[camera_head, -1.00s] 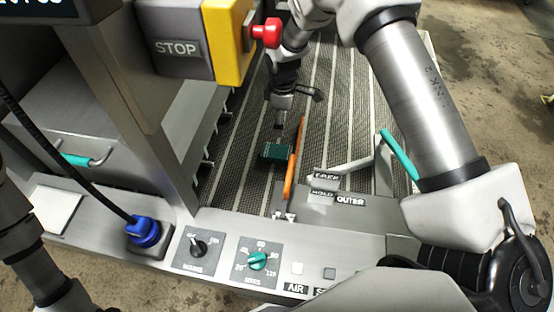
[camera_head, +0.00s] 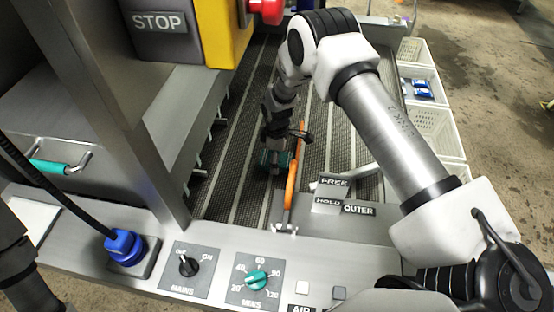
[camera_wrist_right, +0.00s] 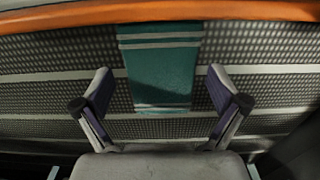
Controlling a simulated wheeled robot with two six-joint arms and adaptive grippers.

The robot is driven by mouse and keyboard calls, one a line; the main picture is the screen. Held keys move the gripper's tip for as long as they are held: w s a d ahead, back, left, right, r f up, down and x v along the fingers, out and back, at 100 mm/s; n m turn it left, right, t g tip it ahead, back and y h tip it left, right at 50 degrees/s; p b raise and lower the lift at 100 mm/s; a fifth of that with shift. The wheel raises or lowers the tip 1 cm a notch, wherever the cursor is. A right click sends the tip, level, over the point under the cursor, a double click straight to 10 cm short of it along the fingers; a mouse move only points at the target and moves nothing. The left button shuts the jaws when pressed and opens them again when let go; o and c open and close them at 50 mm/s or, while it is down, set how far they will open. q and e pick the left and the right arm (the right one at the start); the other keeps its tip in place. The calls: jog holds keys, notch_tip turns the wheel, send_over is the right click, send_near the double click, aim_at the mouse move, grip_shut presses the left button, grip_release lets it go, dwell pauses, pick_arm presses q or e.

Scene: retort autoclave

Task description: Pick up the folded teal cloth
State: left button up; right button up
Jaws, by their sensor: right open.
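The folded teal cloth (camera_head: 270,157) lies on the dark mesh deck, just left of an orange bar (camera_head: 293,172). In the right wrist view the teal cloth (camera_wrist_right: 160,68) shows two pale stripes at its top and one near its lower edge. My right gripper (camera_head: 275,150) is over the cloth and partly hides it in the head view. In the wrist view my right gripper (camera_wrist_right: 161,88) is open, with one finger on each side of the cloth's lower part. Nothing is between the fingers that I can see gripped. My left gripper is not in view.
The orange bar (camera_wrist_right: 160,12) runs close beside the cloth. Signs reading FREE (camera_head: 335,181) and OUTER (camera_head: 358,209) stand to the right. A yellow stop box (camera_head: 215,30) overhangs at upper left. White crates (camera_head: 424,88) line the right side.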

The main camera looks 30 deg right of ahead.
jog(key=shift+s+r, duration=0.1)
jog(key=c, duration=1.1)
jog(key=shift+c, duration=0.2)
